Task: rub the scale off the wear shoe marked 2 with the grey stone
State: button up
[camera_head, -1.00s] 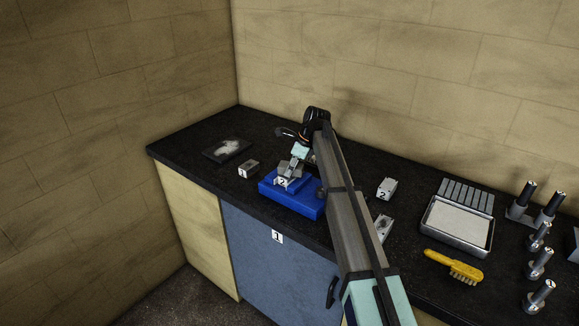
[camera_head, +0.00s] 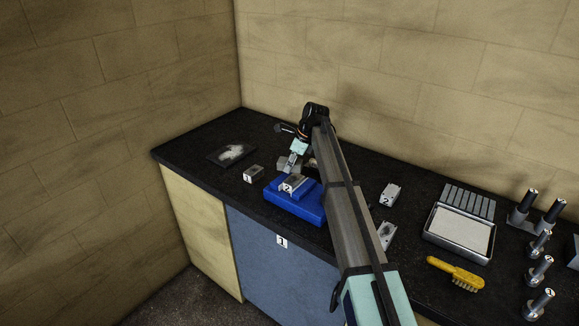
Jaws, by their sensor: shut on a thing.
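A grey wear shoe (camera_head: 294,185) sits in the blue holder (camera_head: 300,207) on the black bench; the mark on its front face is small and looks like a 2. Its top looks light, with darker patches. My gripper (camera_head: 292,163) is shut on a grey block, which appears to be the grey stone (camera_head: 285,162). The stone is just behind the shoe's far edge; I cannot tell if it touches. My forearm hides the right side of the holder. Another grey block marked 2 (camera_head: 389,194) lies right of my arm.
A block marked 1 (camera_head: 253,174) stands left of the holder, near a dark pad with white powder (camera_head: 232,152). To the right are a spotted block (camera_head: 386,235), a white-filled tray (camera_head: 459,232), a yellow brush (camera_head: 456,272) and several upright metal pins (camera_head: 540,270). Walls close the back and left.

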aim_at(286, 160)
jog(key=shift+r+p, duration=1.05)
jog(key=shift+r, duration=1.1)
